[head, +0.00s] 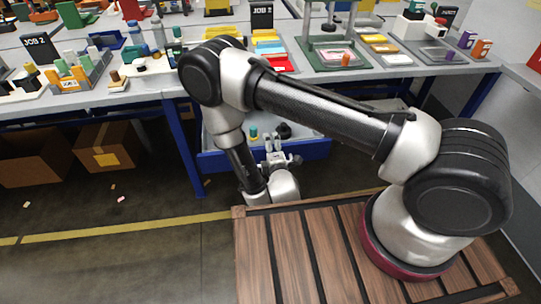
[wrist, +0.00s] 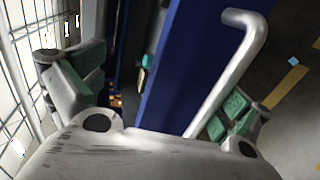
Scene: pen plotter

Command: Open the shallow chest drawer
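The shallow chest drawer (head: 312,150) is blue and stands pulled out under the workbench, its light interior showing. In the wrist view its blue front panel (wrist: 182,80) runs down the middle, with a grey bar handle (wrist: 232,82) on its right side. My gripper (head: 274,148) is at the drawer's front, partly hidden by my own arm. In the wrist view my gripper (wrist: 158,92) has its green-padded fingers wide apart, one on each side of the panel and handle. Nothing is visibly clamped. Whether a finger touches the handle is unclear.
A small green item (head: 253,134) and a dark round item (head: 283,130) lie in the drawer. The grey workbench (head: 140,86) above is crowded with trays and parts. Cardboard boxes (head: 105,148) stand at left. The floor (head: 120,208) before them is mostly clear.

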